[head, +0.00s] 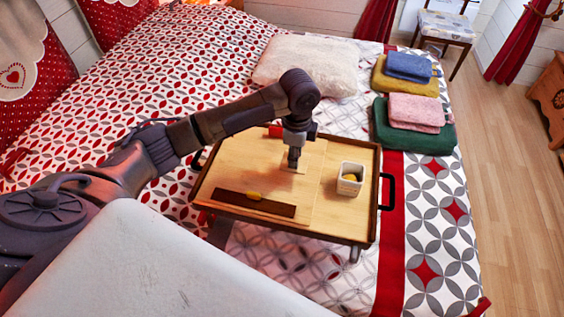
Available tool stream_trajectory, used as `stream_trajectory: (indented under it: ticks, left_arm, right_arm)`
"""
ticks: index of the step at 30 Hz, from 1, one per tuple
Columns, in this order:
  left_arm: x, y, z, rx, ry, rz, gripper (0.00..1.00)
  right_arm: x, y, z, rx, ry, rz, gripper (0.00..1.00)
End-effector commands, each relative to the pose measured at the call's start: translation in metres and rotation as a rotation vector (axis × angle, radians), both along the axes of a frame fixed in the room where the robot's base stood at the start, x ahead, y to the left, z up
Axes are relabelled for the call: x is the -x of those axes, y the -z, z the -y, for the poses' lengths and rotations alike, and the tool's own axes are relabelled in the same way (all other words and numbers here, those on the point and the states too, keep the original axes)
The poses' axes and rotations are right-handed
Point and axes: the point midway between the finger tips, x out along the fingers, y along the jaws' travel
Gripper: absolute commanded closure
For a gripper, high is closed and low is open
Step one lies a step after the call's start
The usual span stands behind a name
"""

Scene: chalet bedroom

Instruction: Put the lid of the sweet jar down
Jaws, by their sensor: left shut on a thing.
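The sweet jar (349,186), a small white square pot, stands open on the right part of the wooden tray (325,213). Something yellow shows inside it. My left gripper (293,165) points down over the middle of the tray, left of the jar. It is shut on the lid (300,170), a small pale piece that is partly hidden by the fingers and hard to tell from the wood. The lid is at or just above the tray surface; I cannot tell if it touches. My right gripper is not in view.
A dark brown strip (225,199) lies along the tray's front left, with a small yellow thing (254,195) on it. A red item (275,131) is at the tray's back. Folded towels (414,113) and a white cushion (305,65) lie on the bed. Bare tray shows between lid and jar.

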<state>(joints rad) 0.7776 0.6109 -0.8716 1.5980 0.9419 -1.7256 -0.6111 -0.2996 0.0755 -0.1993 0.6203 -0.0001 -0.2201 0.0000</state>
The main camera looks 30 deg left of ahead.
Motion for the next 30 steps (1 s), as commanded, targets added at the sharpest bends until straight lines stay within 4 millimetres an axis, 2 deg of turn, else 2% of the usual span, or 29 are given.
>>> stream_trajectory:
  ticks: [1, 3, 7, 10, 18, 29, 30]
  left_arm:
    - [0.003, 0.004, -0.011, -0.002, -0.004, -0.003, 0.96]
    - [0.005, 0.011, -0.021, -0.001, -0.003, -0.002, 0.96]
    - [0.007, 0.019, -0.032, 0.000, -0.001, -0.001, 0.96]
    - [0.007, 0.026, -0.034, 0.001, -0.001, -0.002, 0.96]
    - [0.007, 0.059, -0.034, 0.001, -0.001, 0.000, 0.96]
    - [0.007, 0.064, -0.034, 0.001, -0.001, 0.001, 0.96]
    - [0.007, 0.064, -0.034, 0.001, -0.001, 0.001, 0.68]
  right_arm:
    - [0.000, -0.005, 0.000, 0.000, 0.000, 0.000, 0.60]
    - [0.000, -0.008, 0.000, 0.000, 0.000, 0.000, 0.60]
    - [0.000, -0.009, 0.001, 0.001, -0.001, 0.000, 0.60]
    - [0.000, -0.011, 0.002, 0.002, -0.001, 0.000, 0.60]
    - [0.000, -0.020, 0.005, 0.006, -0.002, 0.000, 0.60]
    - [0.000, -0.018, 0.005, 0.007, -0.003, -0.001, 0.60]
    - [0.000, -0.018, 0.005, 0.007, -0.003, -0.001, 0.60]
